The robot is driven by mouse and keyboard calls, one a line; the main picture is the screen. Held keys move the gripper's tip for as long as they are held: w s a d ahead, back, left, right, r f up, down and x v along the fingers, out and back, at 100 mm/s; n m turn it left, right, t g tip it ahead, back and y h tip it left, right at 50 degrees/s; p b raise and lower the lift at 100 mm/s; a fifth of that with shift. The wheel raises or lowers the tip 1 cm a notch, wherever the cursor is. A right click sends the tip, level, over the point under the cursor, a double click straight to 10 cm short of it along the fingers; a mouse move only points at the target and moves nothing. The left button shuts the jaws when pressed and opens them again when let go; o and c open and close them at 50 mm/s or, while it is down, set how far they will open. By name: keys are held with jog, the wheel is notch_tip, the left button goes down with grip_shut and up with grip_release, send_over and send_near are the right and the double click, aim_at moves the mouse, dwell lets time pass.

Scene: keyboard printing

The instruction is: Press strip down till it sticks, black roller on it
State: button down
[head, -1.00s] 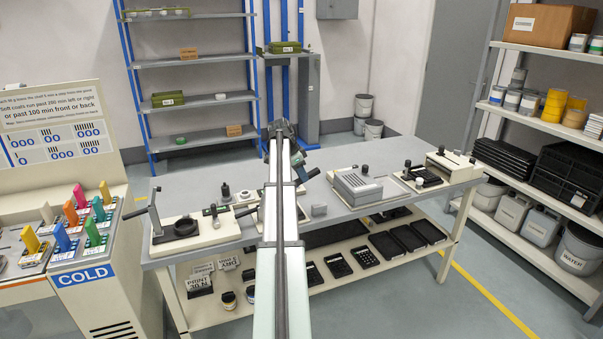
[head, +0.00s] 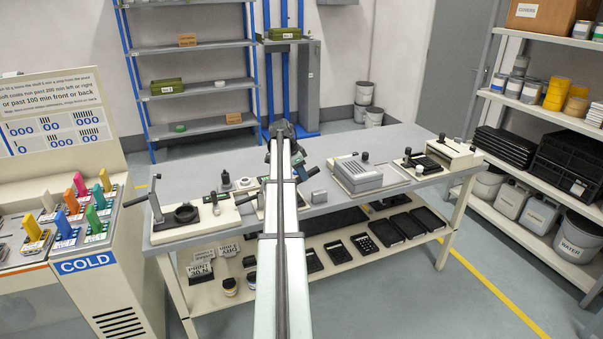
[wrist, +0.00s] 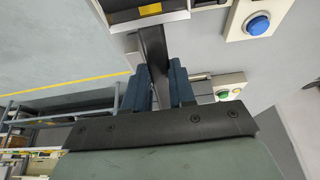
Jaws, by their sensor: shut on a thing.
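In the wrist view my gripper (wrist: 160,68) has its dark blue fingers closed on both sides of a black bar-like handle (wrist: 152,46). The handle runs up the picture to a grey part with a yellow label (wrist: 149,9). I cannot tell whether this is the black roller or part of a bench device. In the head view my arm reaches over the middle of the bench (head: 232,243), and my gripper (head: 302,165) shows only partly past its end. I cannot make out the strip in either view; my arm hides part of the bench.
The wrist view shows a blue button (wrist: 257,24) on a cream box.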

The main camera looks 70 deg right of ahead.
aim_at(309, 171)
jog(key=shift+f, duration=0.65)
dwell(0.8)
jog(key=shift+s+d+r, duration=0.1)
jog(key=shift+s+d, duration=1.15)
jog(key=shift+w+a, duration=0.15)
jog(key=shift+w+a, duration=1.1)
jog(key=shift+s+d, duration=0.1)
jog(key=shift+s+d, duration=1.15)
